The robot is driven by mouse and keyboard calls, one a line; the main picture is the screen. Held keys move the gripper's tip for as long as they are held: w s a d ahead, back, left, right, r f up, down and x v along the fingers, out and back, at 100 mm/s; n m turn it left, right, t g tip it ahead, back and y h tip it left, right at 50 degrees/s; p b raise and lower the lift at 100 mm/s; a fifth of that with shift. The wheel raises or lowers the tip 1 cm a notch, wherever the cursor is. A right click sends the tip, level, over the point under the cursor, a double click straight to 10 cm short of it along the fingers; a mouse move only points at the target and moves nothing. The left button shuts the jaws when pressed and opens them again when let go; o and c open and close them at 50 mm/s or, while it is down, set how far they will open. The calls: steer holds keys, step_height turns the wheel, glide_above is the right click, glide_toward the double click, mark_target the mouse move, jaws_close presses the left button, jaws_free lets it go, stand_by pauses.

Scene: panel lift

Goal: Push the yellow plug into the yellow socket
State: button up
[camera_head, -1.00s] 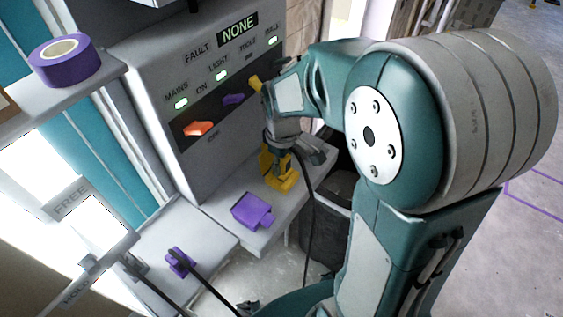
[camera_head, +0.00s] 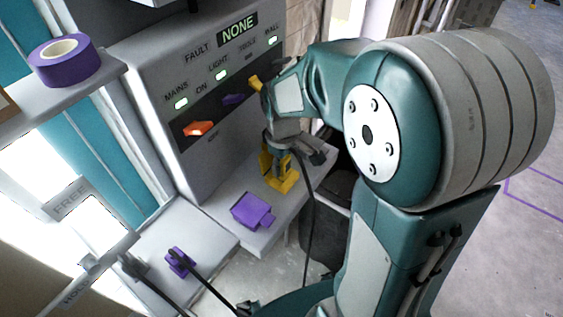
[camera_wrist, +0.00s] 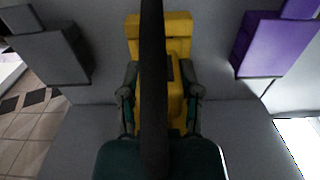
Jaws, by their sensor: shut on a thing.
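The yellow socket (camera_head: 283,183) sits on the grey ledge below the switch panel. My gripper (camera_head: 280,154) is over it, pointing down, with its fingers at the yellow parts. In the wrist view my gripper (camera_wrist: 160,88) has one finger on each side of the yellow plug (camera_wrist: 175,100) and is shut on it. A wider yellow block of the socket (camera_wrist: 160,24) shows just beyond. A black cable runs down the middle of the wrist view and hides part of both. Plug and socket look in line and close together; I cannot tell how deep the plug sits.
A purple socket (camera_head: 250,211) stands on the same ledge, left of the yellow one. A purple plug (camera_head: 179,261) with a black cable lies on the lower left shelf. The panel (camera_head: 215,125) with its switches rises behind. A purple tape roll (camera_head: 65,60) is at upper left.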

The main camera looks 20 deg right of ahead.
steer(key=shift+f, duration=0.4)
steer(key=o, duration=1.2)
steer(key=shift+s+f, duration=0.1)
steer(key=shift+c, duration=0.2)
steer(key=shift+s, duration=0.1)
steer(key=r, duration=1.2)
steer(key=shift+w+r, duration=0.1)
steer(key=shift+w, duration=0.1)
steer(key=shift+s, duration=0.1)
